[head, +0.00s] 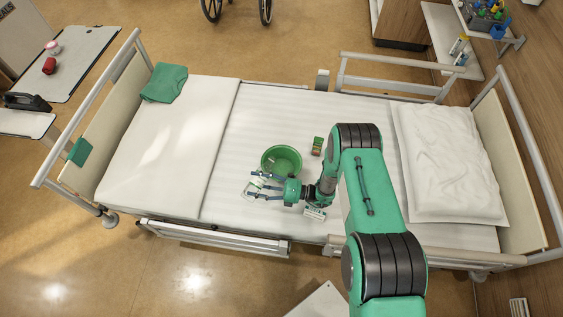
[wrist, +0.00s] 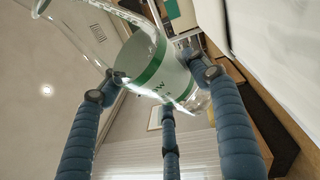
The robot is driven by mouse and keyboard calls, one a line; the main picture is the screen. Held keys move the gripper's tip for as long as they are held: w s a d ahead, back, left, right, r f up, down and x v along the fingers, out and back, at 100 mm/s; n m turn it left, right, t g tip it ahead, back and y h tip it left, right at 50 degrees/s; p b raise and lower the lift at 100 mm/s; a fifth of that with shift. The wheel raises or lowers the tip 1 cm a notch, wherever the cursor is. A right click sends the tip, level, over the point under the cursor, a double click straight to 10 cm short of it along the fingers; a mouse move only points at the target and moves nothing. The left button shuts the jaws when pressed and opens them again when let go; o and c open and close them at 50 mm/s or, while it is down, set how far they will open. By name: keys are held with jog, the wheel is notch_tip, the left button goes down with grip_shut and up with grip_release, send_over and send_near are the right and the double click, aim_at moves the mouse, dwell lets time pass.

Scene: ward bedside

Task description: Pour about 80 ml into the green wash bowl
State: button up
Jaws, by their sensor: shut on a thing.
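The green wash bowl (head: 294,156) stands upright on the white bed sheet, near the middle of the bed. My gripper (head: 264,185) is shut on a clear jug (head: 253,190), just in front of the bowl and slightly to its left in the head view. In the wrist view the blue fingers of my gripper (wrist: 160,92) close around the jug (wrist: 150,66), which has green bands and lettering. The jug looks tilted in that view. The head view shows it small and see-through, so its height above the bed and its liquid level cannot be told.
A small green and red box (head: 317,146) lies right of the bowl. A white box (head: 314,213) lies near the bed's front edge. A pillow (head: 448,160) is at right, a green cloth (head: 164,82) at upper left. Raised rails (head: 398,75) line the back.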

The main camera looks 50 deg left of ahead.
dwell(0.3)
jog(key=shift+s+f+n, duration=0.1)
jog(key=shift+f+n, duration=0.2)
jog(key=shift+f, duration=0.05)
jog(key=shift+f+n, duration=0.15)
jog(key=shift+n, duration=0.15)
dwell(1.7)
